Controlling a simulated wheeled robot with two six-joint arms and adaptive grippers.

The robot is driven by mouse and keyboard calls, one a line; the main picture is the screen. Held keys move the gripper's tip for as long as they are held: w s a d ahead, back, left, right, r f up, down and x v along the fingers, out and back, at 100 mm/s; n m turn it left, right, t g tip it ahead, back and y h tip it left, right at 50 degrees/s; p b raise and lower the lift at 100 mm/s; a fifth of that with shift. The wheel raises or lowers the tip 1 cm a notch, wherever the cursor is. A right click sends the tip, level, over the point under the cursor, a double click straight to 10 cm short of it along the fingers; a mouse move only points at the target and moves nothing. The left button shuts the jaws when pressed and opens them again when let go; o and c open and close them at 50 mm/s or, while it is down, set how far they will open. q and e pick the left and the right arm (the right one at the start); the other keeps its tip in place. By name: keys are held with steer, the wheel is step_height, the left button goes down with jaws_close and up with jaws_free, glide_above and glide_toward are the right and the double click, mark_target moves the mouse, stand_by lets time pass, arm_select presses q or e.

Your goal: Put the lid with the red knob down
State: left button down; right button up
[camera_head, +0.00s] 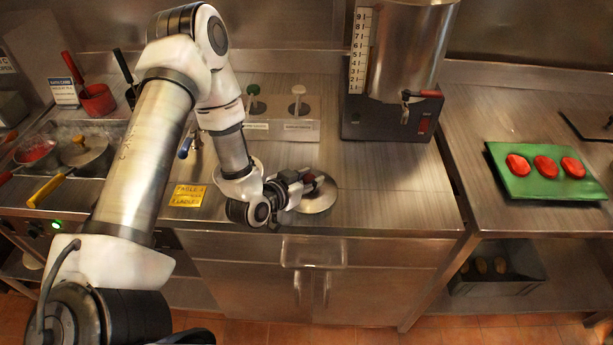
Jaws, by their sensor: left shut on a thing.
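The round metal lid (318,198) is on or just above the steel counter, near its front edge. I cannot tell whether it touches the counter. My left gripper (304,183) is shut on the lid's red knob, which is mostly hidden between the fingers. The gripper comes at the knob from the left. My right gripper is not in view.
The counter (390,205) is clear to the right of the lid. A yellow sign (188,196) lies to the left. A tall dispenser (400,60) stands behind. A green tray (520,187) with red patties is at right.

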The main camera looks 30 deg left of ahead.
arm_select(q)
steer(key=shift+w+f, duration=0.15)
steer(key=shift+f, duration=0.35)
steer(key=shift+s+f, duration=0.15)
steer(key=shift+s, duration=0.05)
steer(key=c, duration=0.8)
jaws_free()
